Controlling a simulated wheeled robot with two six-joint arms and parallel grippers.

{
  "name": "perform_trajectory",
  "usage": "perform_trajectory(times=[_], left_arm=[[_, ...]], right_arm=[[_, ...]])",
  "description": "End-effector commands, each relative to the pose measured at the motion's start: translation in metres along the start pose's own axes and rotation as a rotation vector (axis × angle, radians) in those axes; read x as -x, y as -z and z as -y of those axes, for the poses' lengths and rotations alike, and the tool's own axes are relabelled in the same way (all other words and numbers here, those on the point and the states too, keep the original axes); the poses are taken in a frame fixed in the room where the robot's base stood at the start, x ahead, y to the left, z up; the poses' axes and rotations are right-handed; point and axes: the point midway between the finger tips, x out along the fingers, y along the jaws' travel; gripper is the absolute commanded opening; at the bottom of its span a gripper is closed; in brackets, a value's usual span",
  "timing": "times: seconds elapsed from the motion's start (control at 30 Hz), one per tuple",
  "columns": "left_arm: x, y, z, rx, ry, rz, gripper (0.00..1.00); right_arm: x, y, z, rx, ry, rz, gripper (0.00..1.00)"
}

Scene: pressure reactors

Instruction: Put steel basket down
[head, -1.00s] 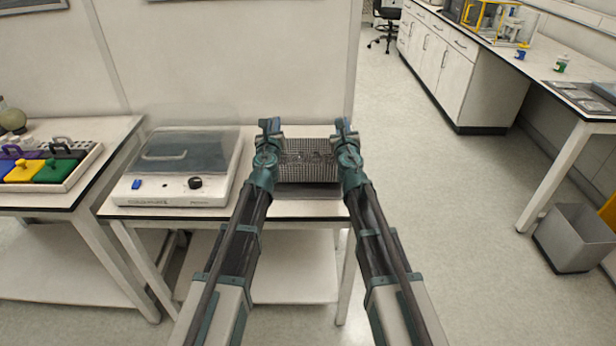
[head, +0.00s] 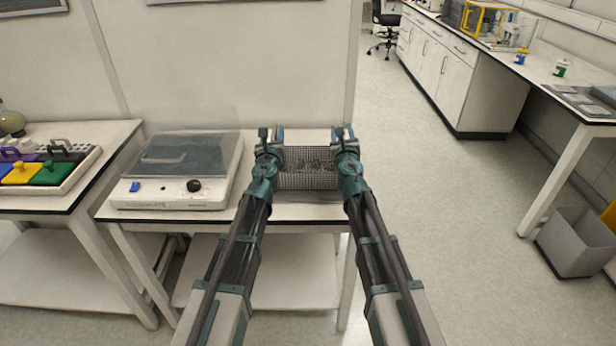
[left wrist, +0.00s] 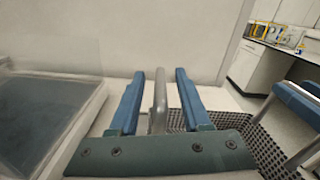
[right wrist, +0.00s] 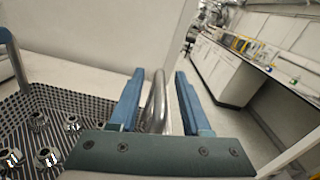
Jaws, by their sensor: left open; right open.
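The steel basket (head: 308,180) is a dark mesh box on the right part of the white table, between my two grippers. Its mesh wall (left wrist: 220,122) shows in the left wrist view, and its inside (right wrist: 50,105) with several shiny metal parts shows in the right wrist view. My left gripper (head: 270,136) is open, its blue fingers on either side of a grey basket handle (left wrist: 159,100). My right gripper (head: 344,135) is open, its fingers on either side of the other steel handle (right wrist: 156,100). The basket appears to rest on the tabletop.
A white device with a dark transparent lid (head: 190,152) stands left of the basket. A tray with coloured blocks (head: 40,172) lies on the table further left. A grey bin (head: 575,240) stands on the floor at right. The table ends just right of the basket.

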Motion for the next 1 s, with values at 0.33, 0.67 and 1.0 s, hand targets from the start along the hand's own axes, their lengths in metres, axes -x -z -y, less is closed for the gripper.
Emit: perform_trajectory(times=[0.33, 0.67, 1.0], left_arm=[[0.065, 0.000, 0.000, 0.000, 0.000, 0.000, 0.48], [0.110, 0.000, 0.000, 0.000, 0.000, 0.000, 0.48], [0.110, 0.000, 0.000, 0.000, 0.000, 0.000, 0.48]], right_arm=[[0.000, 0.000, 0.000, 0.000, 0.000, 0.000, 0.48], [0.000, 0.000, 0.000, 0.000, 0.000, 0.000, 0.48], [0.012, 0.000, 0.000, 0.000, 0.000, 0.000, 0.48]])
